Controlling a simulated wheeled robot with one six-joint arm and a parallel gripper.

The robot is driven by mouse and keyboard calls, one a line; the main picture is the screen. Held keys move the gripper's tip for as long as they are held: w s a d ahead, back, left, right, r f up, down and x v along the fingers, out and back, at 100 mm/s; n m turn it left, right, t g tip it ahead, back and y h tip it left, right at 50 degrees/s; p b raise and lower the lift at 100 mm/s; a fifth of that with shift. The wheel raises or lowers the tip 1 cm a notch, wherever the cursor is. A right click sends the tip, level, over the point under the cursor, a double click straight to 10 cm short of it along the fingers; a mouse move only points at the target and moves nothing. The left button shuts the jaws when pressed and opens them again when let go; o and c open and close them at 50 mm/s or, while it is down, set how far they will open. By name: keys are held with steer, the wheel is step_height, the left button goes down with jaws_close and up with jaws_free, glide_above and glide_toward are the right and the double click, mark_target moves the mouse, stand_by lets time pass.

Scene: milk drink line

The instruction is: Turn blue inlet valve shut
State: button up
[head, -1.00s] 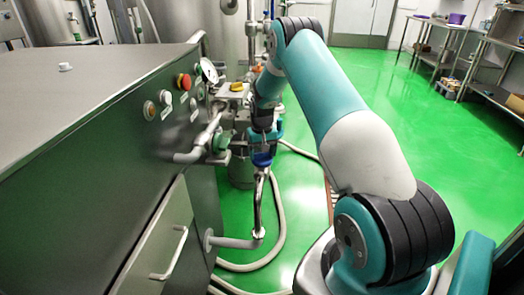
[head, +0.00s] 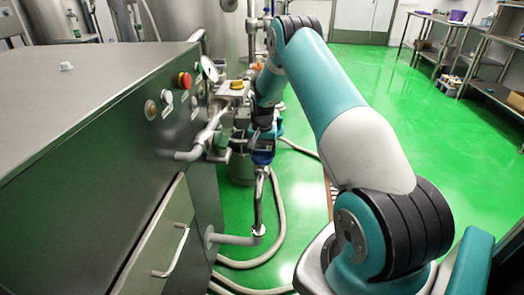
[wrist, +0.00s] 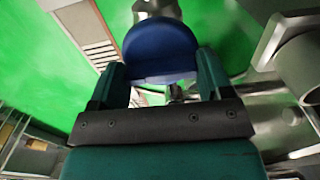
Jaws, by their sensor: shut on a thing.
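The blue inlet valve handle (wrist: 160,48) shows in the wrist view as a rounded blue piece between the two fingers of my gripper (wrist: 158,82). The gripper is shut on it. In the head view the blue handle (head: 262,157) sits at the top of a bent metal pipe (head: 258,205), beside the steel cabinet. My gripper (head: 263,146) is right above it and hides part of it. The valve body below the handle is mostly hidden in both views.
The steel cabinet (head: 90,110) with a red button (head: 184,80) and a pressure gauge (head: 209,70) stands close on the left. Pipes and a yellow-topped fitting (head: 237,85) are near the arm. Hoses (head: 277,230) lie on the green floor, which is open to the right.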

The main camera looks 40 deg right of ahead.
steer(key=shift+d, duration=0.1)
steer(key=o, duration=0.9)
step_height(320, 180, up, 18)
steer(key=shift+f+p, duration=0.25)
steer(key=shift+p, duration=0.05)
